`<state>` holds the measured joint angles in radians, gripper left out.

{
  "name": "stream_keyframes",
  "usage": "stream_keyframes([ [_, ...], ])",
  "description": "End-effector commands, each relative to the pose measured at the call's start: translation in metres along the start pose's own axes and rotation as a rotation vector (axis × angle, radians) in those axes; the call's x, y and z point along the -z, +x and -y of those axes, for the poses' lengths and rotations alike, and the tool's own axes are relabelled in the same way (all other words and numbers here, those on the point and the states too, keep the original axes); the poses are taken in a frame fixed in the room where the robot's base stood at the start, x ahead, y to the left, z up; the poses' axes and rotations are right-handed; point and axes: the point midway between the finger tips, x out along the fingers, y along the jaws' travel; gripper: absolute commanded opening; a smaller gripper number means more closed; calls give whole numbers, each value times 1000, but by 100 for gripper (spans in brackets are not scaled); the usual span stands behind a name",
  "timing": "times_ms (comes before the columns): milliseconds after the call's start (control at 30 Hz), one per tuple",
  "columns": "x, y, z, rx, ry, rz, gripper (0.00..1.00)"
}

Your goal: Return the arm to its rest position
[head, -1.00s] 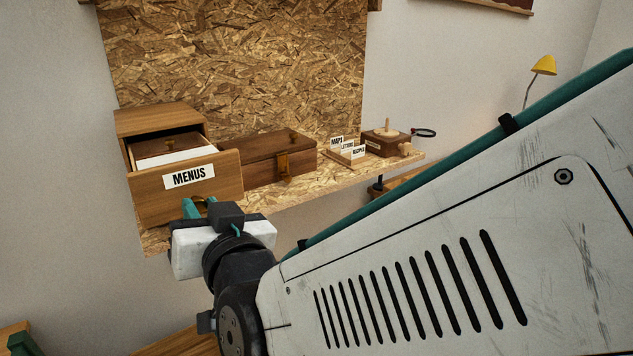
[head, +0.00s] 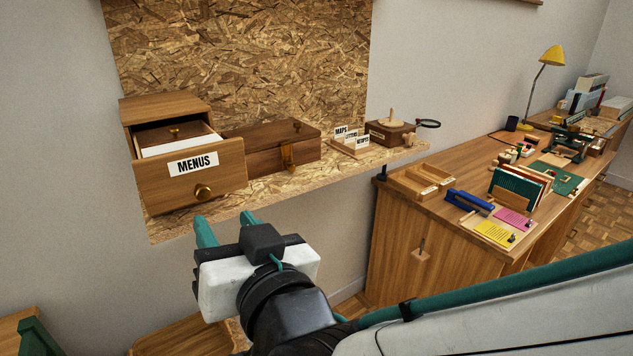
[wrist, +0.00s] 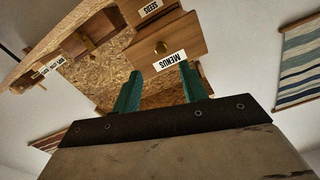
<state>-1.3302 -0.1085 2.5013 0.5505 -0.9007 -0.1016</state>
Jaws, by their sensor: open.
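My gripper (head: 226,231) is in front of and below the OSB shelf (head: 330,182) in the head view, with its teal fingers pointing up towards the drawer. In the wrist view the two fingers (wrist: 158,90) stand apart with nothing between them. The drawer labelled MENUS (head: 222,183) is pulled out of its wooden cabinet (head: 165,107), with a brass knob on its front. It also shows in the wrist view (wrist: 185,42). My fingers look apart from the knob.
A brown wooden box (head: 262,150), a card holder (head: 349,150) and a small dark box (head: 388,134) stand on the shelf. A wooden desk (head: 400,225) with trays, notes and a yellow lamp (head: 552,55) stands at the right. A striped hanging (wrist: 299,62) shows in the wrist view.

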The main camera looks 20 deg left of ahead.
Motion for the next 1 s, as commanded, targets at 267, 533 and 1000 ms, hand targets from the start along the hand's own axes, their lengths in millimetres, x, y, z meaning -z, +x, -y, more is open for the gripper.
stream_keyframes([
  [267,0,-2,0,0,0,0,43],
  [533,-6,-2,0,3,4,29,43],
  [1000,-102,-82,-61,12,-60,869,43],
])
